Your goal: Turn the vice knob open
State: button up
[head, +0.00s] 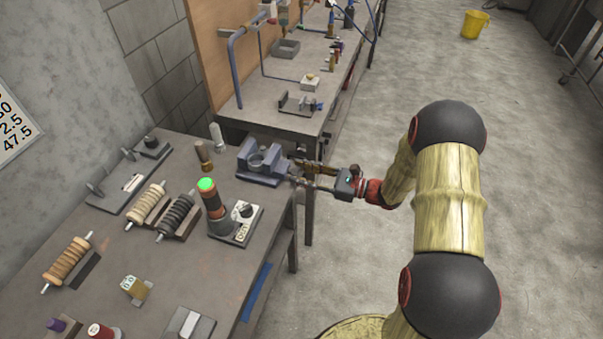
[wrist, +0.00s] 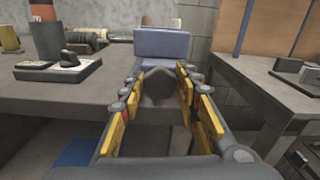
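The blue-grey vice (head: 262,165) sits at the near bench's right edge, its screw end facing my gripper. In the wrist view its blue body (wrist: 160,44) stands straight ahead. The dark, round vice knob (wrist: 158,84) shows in front of the body, between my fingers. My gripper (head: 306,172) reaches the vice from the right. In the wrist view my gripper (wrist: 159,80) has its two yellow-padded fingers apart, one on each side of the knob. I cannot tell whether either pad touches it. In the head view the fingers largely hide the knob.
A green-topped cylinder (head: 212,198) and a small box with a dial (head: 243,212) stand left of the vice. Coils (head: 177,213) lie further left. A second bench (head: 262,112) with fixtures extends behind.

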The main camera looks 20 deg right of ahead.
jog(key=c, duration=0.6)
jog(key=shift+c, duration=0.3)
jog(key=shift+n, duration=0.3)
jog(key=n+b, duration=0.1)
jog(key=n, duration=0.1)
jog(key=n+b, duration=0.1)
jog(key=n, duration=0.2)
jog(key=shift+s+a+f+b, duration=0.1)
jog(key=shift+f+b, duration=0.1)
jog(key=shift+b, duration=0.2)
jog(key=n+b, duration=0.3)
jog(key=n, duration=0.2)
jog(key=shift+n, duration=0.3)
jog(key=o, duration=1.1)
jog(key=shift+o, duration=0.3)
